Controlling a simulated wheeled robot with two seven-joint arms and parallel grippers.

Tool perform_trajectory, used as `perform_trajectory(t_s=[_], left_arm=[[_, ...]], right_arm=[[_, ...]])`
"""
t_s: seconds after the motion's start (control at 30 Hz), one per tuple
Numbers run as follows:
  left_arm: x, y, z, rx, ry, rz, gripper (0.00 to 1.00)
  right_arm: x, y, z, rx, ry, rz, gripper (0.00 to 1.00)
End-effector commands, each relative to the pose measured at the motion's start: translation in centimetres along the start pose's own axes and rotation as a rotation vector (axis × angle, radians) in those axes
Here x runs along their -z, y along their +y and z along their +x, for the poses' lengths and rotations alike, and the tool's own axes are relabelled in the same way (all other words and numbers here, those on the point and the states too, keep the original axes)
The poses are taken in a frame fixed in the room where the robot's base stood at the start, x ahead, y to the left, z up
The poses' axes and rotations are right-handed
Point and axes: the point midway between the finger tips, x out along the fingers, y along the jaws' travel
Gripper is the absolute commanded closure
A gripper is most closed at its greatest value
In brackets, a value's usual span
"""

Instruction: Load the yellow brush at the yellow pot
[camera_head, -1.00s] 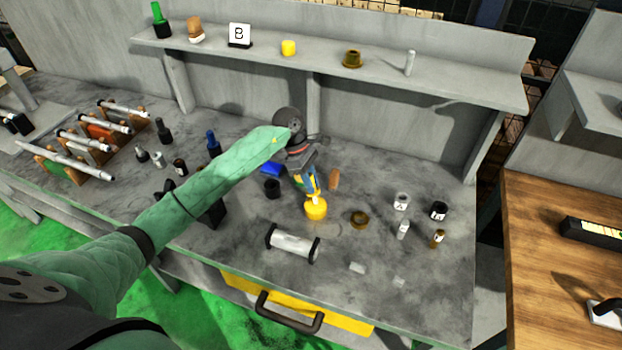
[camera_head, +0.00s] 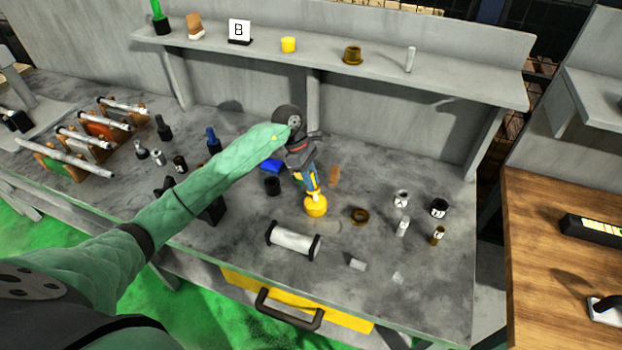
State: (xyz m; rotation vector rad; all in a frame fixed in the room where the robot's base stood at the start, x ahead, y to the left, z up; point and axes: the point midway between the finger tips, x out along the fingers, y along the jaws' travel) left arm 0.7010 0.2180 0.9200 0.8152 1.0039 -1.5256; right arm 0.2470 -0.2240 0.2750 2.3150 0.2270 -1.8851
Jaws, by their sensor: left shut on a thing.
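My left gripper (camera_head: 307,168) points down over the middle of the bench, shut on a slim brush (camera_head: 311,183) with blue and yellow on it. The brush is close to upright, slightly tilted. Its lower end meets the top of the round yellow pot (camera_head: 316,206) in the picture. The bristles are hidden, and I cannot tell whether they touch or go into the pot. My right gripper is not in view.
A white roller with black ends (camera_head: 293,240) lies in front of the pot. A brown ring (camera_head: 359,215) and several small bottles stand to the right. Dark bottles stand left of my arm.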

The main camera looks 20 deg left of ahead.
Motion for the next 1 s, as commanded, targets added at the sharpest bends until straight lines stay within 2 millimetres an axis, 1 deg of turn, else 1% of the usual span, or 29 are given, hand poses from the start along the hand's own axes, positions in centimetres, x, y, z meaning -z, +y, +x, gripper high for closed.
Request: perform_trajectory(t_s=[1.0], left_arm=[[0.33, 0.15, 0.72, 0.000, 0.000, 0.000, 1.00]], right_arm=[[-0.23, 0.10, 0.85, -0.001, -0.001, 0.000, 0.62]])
